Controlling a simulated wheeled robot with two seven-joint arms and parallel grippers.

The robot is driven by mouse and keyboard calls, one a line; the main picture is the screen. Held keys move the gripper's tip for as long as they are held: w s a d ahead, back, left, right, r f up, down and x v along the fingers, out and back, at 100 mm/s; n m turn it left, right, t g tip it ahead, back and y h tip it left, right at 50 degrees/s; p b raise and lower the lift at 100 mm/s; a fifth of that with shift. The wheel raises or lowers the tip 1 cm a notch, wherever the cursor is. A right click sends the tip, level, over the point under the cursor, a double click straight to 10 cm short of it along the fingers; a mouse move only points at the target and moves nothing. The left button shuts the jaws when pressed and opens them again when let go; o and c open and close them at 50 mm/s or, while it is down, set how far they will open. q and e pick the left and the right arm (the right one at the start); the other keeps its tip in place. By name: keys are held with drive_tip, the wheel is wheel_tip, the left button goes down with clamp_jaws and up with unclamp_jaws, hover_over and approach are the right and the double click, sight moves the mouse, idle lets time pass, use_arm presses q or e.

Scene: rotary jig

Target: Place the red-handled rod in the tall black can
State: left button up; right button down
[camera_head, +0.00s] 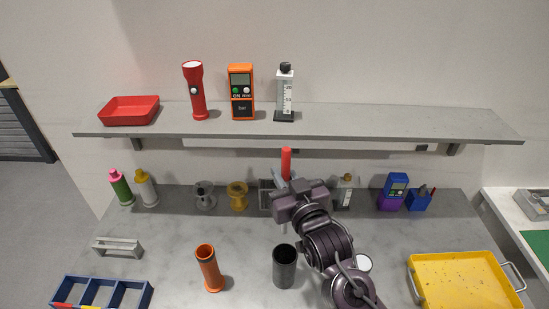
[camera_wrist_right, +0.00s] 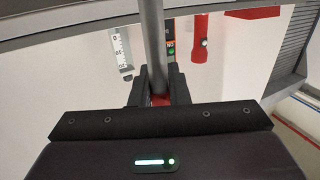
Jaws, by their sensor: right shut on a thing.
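The rod has a red handle (camera_head: 286,163) that sticks up above my right gripper (camera_head: 284,184). In the right wrist view its grey shaft (camera_wrist_right: 153,45) passes between the fingers of my right gripper (camera_wrist_right: 157,88), which is shut on it where red shows. The rod looks upright, and a short piece of shaft shows below the gripper in the head view. The tall black can (camera_head: 284,268) stands upright on the table in front, below the rod's lower end in the picture. The can's inside is mostly dark. My left gripper is not in view.
An orange tube (camera_head: 209,268) stands left of the can, and a yellow tray (camera_head: 463,284) lies at the right. A blue divided box (camera_head: 100,292) is at the front left. Bottles and spools line the back. A grey shelf (camera_head: 345,119) overhangs behind the gripper.

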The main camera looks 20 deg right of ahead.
drive_tip(key=shift+f, duration=0.15)
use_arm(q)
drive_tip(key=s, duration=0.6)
use_arm(e)
hover_over(284, 232)
wheel_tip(284, 232, down, 5)
drive_tip(key=shift+w+f, duration=0.15)
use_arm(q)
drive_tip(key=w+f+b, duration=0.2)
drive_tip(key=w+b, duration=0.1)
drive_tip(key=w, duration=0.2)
use_arm(e)
wheel_tip(284, 232, down, 3)
drive_tip(key=shift+d+f, duration=0.1)
wheel_tip(284, 232, down, 5)
drive_tip(key=b, duration=0.4)
wheel_tip(284, 232, down, 5)
drive_tip(key=b, duration=0.4)
drive_tip(key=shift+b, duration=0.4)
use_arm(q)
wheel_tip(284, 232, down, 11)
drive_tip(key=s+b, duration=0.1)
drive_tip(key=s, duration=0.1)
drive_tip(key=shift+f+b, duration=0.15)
drive_tip(key=shift+b, duration=0.15)
use_arm(e)
drive_tip(key=shift+f, duration=0.75)
